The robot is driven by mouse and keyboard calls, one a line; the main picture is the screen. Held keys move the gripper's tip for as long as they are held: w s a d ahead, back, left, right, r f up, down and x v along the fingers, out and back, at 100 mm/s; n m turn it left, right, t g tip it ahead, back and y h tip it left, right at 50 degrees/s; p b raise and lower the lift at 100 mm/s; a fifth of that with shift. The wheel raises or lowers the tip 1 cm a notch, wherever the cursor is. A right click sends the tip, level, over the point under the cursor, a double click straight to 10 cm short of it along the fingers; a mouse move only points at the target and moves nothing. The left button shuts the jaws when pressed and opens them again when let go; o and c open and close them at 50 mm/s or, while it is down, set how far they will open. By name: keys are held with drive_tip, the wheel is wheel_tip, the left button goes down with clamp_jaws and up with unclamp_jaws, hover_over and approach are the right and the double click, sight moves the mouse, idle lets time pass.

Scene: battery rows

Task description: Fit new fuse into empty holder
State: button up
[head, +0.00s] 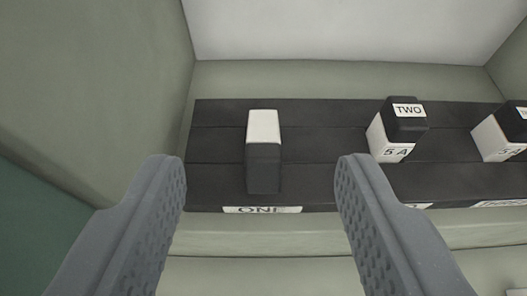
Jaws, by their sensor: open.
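My gripper (260,168) is open, its two grey ridged fingers wide apart at the left and right. Nothing is between the pads. Beyond the fingertips, and between them in the picture, a small block (263,150) stands on the black slatted strip (320,140), white at its top or far end and black at its near side. A label reading ONE (262,210) is on the strip's front edge below it. I cannot tell whether this block is a fuse, a holder, or both. No separate loose fuse shows.
To the right on the strip are a black-and-white block marked TWO and 5 A (398,130) and a similar 5 A block (500,132), cut off by the picture edge. A grey-green wall (100,80) rises at the left. The strip between the ONE and TWO blocks is clear.

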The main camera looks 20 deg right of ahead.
drive_tip(key=s+r+y+p, duration=0.1)
drive_tip(key=s+r+p, duration=0.3)
drive_tip(key=r, duration=1)
drive_tip(key=s+r+n+t+p, duration=0.1)
drive_tip(key=s+r+p, duration=0.2)
drive_tip(key=r, duration=1.2)
drive_tip(key=shift+s+a+r+t+y+p, duration=0.3)
drive_tip(key=shift+s+y+p, duration=0.1)
drive_tip(key=shift+s, duration=0.15)
drive_tip(key=shift+n+t+y, duration=0.5)
drive_tip(key=shift+n+y, duration=0.1)
drive_tip(key=shift+n, duration=0.2)
drive_tip(key=s+r+p, duration=0.1)
drive_tip(key=s+r, duration=0.1)
drive_tip(key=r, duration=0.1)
drive_tip(key=s+r+p, duration=0.1)
drive_tip(key=s+r, duration=0.1)
drive_tip(key=r, duration=0.2)
drive_tip(key=s+d+r+p, duration=0.1)
drive_tip(key=s+r, duration=0.1)
drive_tip(key=r, duration=0.2)
drive_tip(key=shift+r, duration=0.2)
drive_tip(key=shift+c, duration=1.3)
drive_tip(key=s+d+r+n+y+p, duration=0.1)
drive_tip(key=s+r+p, duration=0.1)
drive_tip(key=s+r, duration=0.4)
wheel_tip(320, 180, up, 2)
drive_tip(key=shift+s+d+r+t, duration=0.15)
drive_tip(key=shift+d+t, duration=0.15)
